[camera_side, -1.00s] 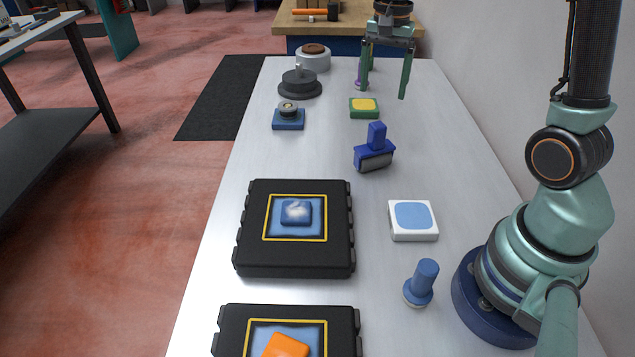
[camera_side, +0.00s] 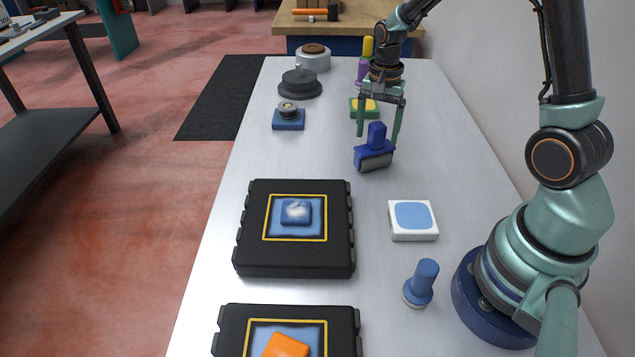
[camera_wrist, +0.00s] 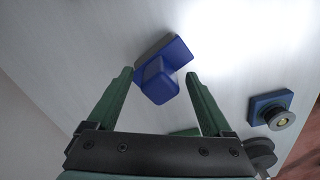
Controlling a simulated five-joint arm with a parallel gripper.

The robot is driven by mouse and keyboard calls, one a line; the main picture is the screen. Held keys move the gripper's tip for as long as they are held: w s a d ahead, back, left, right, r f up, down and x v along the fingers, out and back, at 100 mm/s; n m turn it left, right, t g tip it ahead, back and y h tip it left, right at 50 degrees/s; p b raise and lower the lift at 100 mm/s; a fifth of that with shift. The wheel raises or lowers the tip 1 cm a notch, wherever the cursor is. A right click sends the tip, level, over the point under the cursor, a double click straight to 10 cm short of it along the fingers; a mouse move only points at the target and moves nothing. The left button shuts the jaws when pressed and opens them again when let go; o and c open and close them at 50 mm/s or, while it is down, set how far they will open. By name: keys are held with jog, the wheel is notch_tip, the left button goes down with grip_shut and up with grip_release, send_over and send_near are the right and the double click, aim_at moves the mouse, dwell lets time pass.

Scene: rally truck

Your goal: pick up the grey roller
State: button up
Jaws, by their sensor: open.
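The grey roller (camera_side: 375,163) is a grey cylinder under a blue body with an upright blue handle (camera_side: 377,135). It stands on the bench right of the middle in the side view. In the wrist view the grey roller (camera_wrist: 153,46) shows as a grey edge beside its blue body, and the handle (camera_wrist: 158,84) points toward the camera. My gripper (camera_side: 378,138) is open, its two green fingers pointing down. In the wrist view my gripper's fingertips (camera_wrist: 160,72) lie on either side of the handle, apart from it.
A green block with a yellow top (camera_side: 364,107) stands behind the roller. A blue block with a round knob (camera_side: 289,119) is to the left. A white block with a blue top (camera_side: 413,220) and a black case (camera_side: 295,258) stand in front. The bench around the roller is clear.

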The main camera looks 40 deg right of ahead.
grip_shut()
dwell(1.4)
